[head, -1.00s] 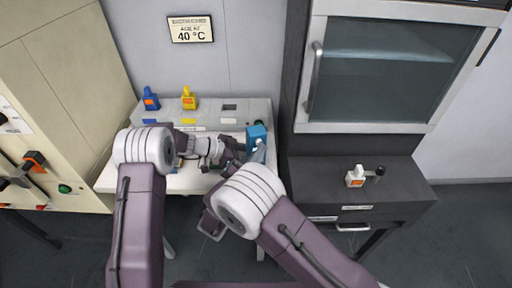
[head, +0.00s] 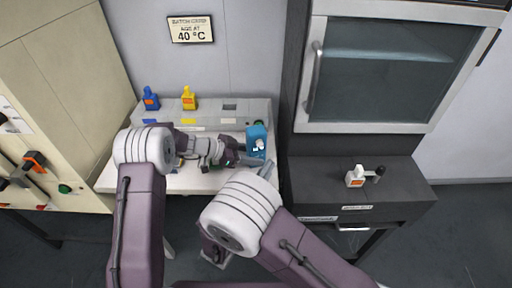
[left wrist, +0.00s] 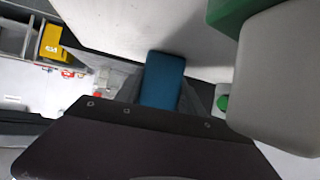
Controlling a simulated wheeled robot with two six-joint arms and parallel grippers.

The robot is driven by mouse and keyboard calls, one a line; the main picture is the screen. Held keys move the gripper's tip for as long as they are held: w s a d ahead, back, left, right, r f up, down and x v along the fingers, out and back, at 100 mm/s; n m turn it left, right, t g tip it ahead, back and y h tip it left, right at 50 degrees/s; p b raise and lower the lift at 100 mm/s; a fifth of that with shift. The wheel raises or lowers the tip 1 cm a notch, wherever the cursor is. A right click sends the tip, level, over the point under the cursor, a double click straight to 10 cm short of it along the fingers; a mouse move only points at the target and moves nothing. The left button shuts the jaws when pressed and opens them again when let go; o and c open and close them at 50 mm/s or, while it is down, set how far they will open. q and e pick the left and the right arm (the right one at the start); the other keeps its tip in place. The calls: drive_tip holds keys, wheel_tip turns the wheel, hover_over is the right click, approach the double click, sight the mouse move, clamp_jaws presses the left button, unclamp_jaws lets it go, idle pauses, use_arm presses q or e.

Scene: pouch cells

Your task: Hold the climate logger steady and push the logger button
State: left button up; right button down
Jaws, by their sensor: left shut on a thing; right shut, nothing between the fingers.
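The climate logger is a blue box (head: 256,133) with a pale marking on its front. It stands upright at the right end of the white table in the head view. My left gripper (head: 240,156) reaches it from the left and is shut on it. In the left wrist view the blue body (left wrist: 163,82) shows beyond the dark gripper housing. My right gripper (head: 267,169) is shut and empty, just in front of and below the logger, apart from its face. I cannot make out the button clearly.
A white bottle (head: 355,176) stands on the dark bench (head: 400,200) at right, beneath a glass-door cabinet (head: 390,75). A beige cabinet (head: 70,80) bounds the left.

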idle(0.3)
use_arm(q)
drive_tip(key=o, duration=1.1)
drive_tip(key=shift+c, duration=0.2)
drive_tip(key=shift+a, duration=0.1)
